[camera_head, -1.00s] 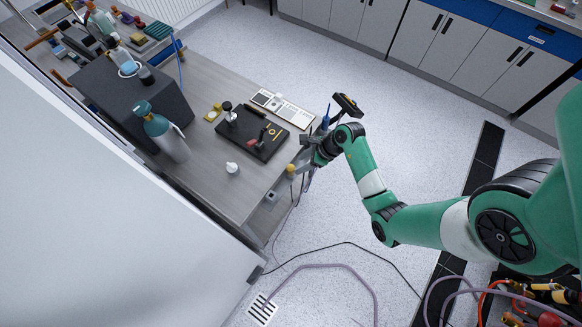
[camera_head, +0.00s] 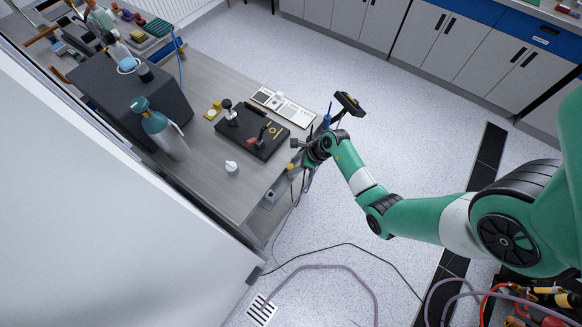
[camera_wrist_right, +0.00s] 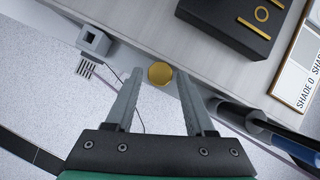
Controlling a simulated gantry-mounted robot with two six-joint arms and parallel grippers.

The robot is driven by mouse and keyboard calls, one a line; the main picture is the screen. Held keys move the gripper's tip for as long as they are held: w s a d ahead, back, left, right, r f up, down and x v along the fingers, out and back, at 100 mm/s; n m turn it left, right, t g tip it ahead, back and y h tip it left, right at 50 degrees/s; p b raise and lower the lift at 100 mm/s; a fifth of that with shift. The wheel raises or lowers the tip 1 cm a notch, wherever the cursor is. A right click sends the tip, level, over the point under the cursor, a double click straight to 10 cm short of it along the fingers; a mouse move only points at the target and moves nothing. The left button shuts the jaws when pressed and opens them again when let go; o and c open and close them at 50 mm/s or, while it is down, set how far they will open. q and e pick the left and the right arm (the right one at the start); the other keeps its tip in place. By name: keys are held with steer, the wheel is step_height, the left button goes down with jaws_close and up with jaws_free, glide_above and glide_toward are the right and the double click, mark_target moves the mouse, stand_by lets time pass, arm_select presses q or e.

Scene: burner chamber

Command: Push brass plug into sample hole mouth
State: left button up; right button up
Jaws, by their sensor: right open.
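The brass plug (camera_wrist_right: 160,73) shows in the right wrist view as a round gold disc beside the bench edge. It lies between and just beyond the fingertips of my right gripper (camera_wrist_right: 158,80), with a visible gap on both sides. My right gripper is open and holds nothing. In the head view the right gripper (camera_head: 296,156) is at the bench's right edge, with a small brass-coloured spot next to it. I cannot make out the sample hole mouth, or whether the plug sits in it. My left gripper is not in view.
A grey square fitting with a dark opening (camera_wrist_right: 95,40) is by the bench edge. Cables lie on the open floor.

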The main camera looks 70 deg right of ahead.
steer(key=x, duration=0.3)
steer(key=shift+s+b, duration=0.1)
steer(key=shift+b, duration=0.25)
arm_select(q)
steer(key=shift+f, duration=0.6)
arm_select(e)
jaws_close()
steer(key=shift+r, duration=0.2)
